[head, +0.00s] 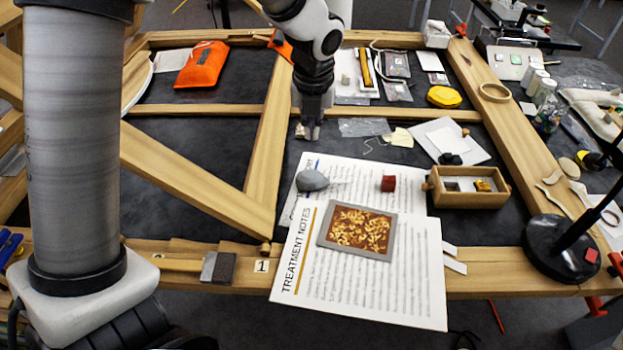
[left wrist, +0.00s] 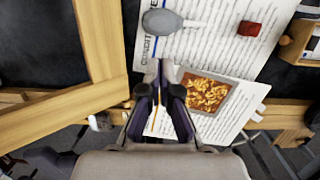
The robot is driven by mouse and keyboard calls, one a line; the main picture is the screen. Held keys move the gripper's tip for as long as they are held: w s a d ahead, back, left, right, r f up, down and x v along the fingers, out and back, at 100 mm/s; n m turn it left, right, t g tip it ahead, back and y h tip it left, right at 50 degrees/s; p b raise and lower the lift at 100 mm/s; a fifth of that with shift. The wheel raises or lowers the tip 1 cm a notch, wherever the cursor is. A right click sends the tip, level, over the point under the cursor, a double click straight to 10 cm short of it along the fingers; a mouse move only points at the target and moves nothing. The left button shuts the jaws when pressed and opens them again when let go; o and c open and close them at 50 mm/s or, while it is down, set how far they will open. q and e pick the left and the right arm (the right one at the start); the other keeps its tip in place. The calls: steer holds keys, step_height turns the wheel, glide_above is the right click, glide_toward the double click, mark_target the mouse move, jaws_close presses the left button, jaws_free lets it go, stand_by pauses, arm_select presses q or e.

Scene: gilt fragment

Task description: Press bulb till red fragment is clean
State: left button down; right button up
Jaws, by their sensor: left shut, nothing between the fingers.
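A grey rubber bulb (head: 312,181) lies on the printed sheets, its thin nozzle pointing right; it also shows in the left wrist view (left wrist: 162,22). A red-brown fragment with gilt ornament (head: 358,231) lies flat in a grey border on the sheet, in front of the bulb and to its right; it shows in the left wrist view too (left wrist: 206,95). Any dirt is too small to tell. My left gripper (head: 310,132) is shut and empty. It appears beyond the bulb in the head view, apart from it. My right gripper is not in view.
A small dark red block (head: 388,183) sits right of the bulb. A wooden box (head: 470,200) stands right of it. Wooden frame beams (head: 265,150) cross the dark table. A black lamp base (head: 560,240) stands at the right; an orange pouch (head: 202,66) lies at the back left.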

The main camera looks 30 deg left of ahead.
arm_select(q)
glide_toward(310, 174)
steer(key=f, duration=0.4)
steer(key=w+a+f, duration=0.1)
steer(key=f, duration=0.2)
steer(key=shift+w+f, duration=0.1)
stand_by(0.4)
